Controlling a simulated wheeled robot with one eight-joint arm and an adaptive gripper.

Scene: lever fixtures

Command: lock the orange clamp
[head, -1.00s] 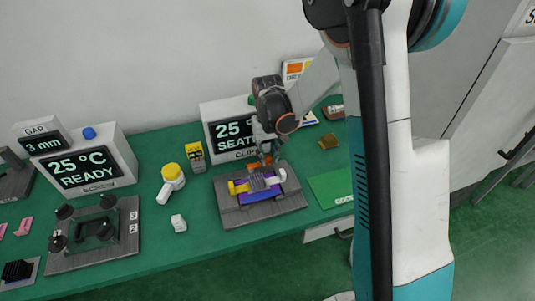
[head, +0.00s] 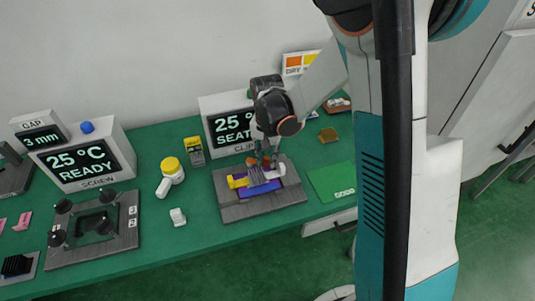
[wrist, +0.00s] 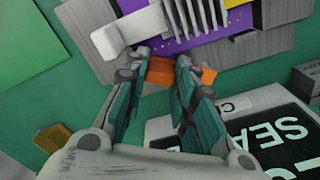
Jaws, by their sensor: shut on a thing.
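The orange clamp (wrist: 160,72) shows in the wrist view as an orange piece between my fingertips, at the edge of the fixture. My gripper (wrist: 161,78) is shut on it, one finger on each side. In the head view my gripper (head: 266,160) reaches down at the back of the grey fixture base (head: 285,198), and the clamp is mostly hidden there. The fixture carries a purple board (head: 262,191), a grey finned block (head: 256,176), a yellow part (head: 236,182) on the left and a white part (head: 276,171) on the right.
A display box reading 25° SEAT (head: 228,130) stands close behind the fixture. A green GOOD mat (head: 332,182) lies clear on the right.

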